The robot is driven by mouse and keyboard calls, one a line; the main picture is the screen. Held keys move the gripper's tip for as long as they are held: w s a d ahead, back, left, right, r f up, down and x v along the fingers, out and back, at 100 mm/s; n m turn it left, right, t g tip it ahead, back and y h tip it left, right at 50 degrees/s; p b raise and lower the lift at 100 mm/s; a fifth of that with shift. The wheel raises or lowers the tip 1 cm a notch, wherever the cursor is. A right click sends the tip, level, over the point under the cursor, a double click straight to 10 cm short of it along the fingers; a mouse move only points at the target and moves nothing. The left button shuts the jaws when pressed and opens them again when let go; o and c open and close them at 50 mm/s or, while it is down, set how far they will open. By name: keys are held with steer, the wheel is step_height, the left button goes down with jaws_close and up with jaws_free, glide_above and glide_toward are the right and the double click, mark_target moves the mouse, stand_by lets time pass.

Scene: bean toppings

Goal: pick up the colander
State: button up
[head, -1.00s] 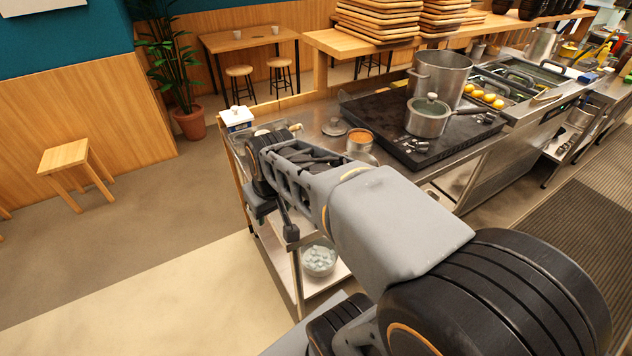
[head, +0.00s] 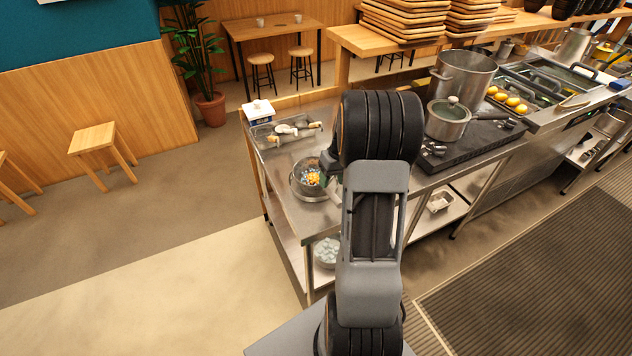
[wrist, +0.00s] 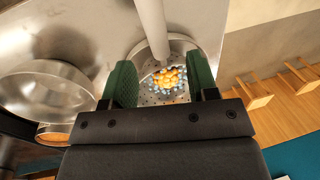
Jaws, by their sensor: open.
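The colander (head: 298,187) is a round metal bowl on the steel counter, left of my arm, holding orange and pale blue pieces (head: 312,177). In the wrist view its perforated inside (wrist: 150,97) shows below my gripper (wrist: 159,72). The two green fingers are spread apart, with the colander seen between them and nothing gripped. A thick pale grey bar (wrist: 151,25), seemingly the handle, runs from the top edge to between the fingers. Whether the fingers touch anything is unclear. In the head view my arm hides most of the gripper and part of the colander's right side.
A tray with small items (head: 284,131) lies behind the colander. A lidded saucepan (head: 447,124) and a tall pot (head: 464,75) stand on the stove to the right. A bowl of pale pieces (head: 327,253) sits on the lower shelf. The counter left of the colander is clear.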

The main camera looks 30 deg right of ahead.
steer(key=shift+w+a+f+p, duration=0.1)
steer(key=shift+a+f+p, duration=0.2)
steer(key=shift+f, duration=0.95)
steer(key=shift+w+a+f+p, duration=0.15)
steer(key=shift+f+p, duration=0.1)
steer(key=shift+f, duration=1.05)
steer(key=shift+s+a+f+p, duration=0.1)
steer(key=shift+a+f+p, duration=0.2)
steer(key=shift+f, duration=0.95)
steer(key=shift+c, duration=0.4)
jaws_close()
